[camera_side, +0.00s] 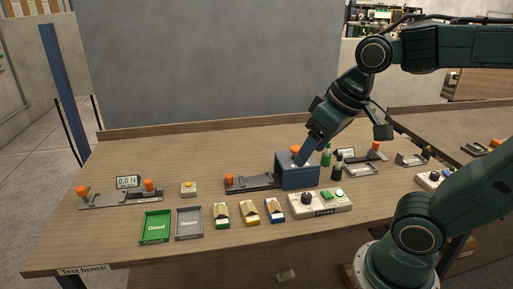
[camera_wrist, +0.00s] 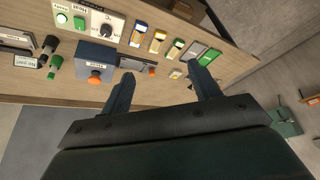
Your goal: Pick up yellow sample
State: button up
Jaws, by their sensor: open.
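The yellow sample (camera_side: 248,212) lies on the bench between the green sample (camera_side: 222,215) and the blue sample (camera_side: 274,210). In the wrist view, the yellow sample (camera_wrist: 157,40) shows in the same row, beyond my fingertips. My gripper (camera_side: 303,157) is above the bench, near the blue-grey press block, up and to the right of the samples in the side view. In the wrist view, my gripper's two fingers (camera_wrist: 162,83) are spread apart with nothing between them. In the side view one finger partly hides the other.
The press block (camera_side: 298,176) with an orange knob stands behind the samples. A control box (camera_side: 320,203) sits right of them. The green Good tray (camera_side: 155,227) and grey Reject tray (camera_side: 189,222) lie left. A button box (camera_side: 188,189) stands behind the trays.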

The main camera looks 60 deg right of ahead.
jog(key=w+d+f+m+g, duration=0.2)
jog(key=w+f+m, duration=0.1)
jog(key=w, duration=0.7)
jog(key=m+g, duration=0.3)
jog(key=m, duration=0.1)
send_over(248, 203)
notch_tip(248, 203, down, 10)
jog(key=r, duration=0.1)
jog(key=shift+f, duration=0.3)
jog(key=shift+a+f, duration=0.1)
jog(key=shift+f, duration=4.2)
jog(key=shift+s+f, duration=0.1)
jog(key=shift+f, duration=2.5)
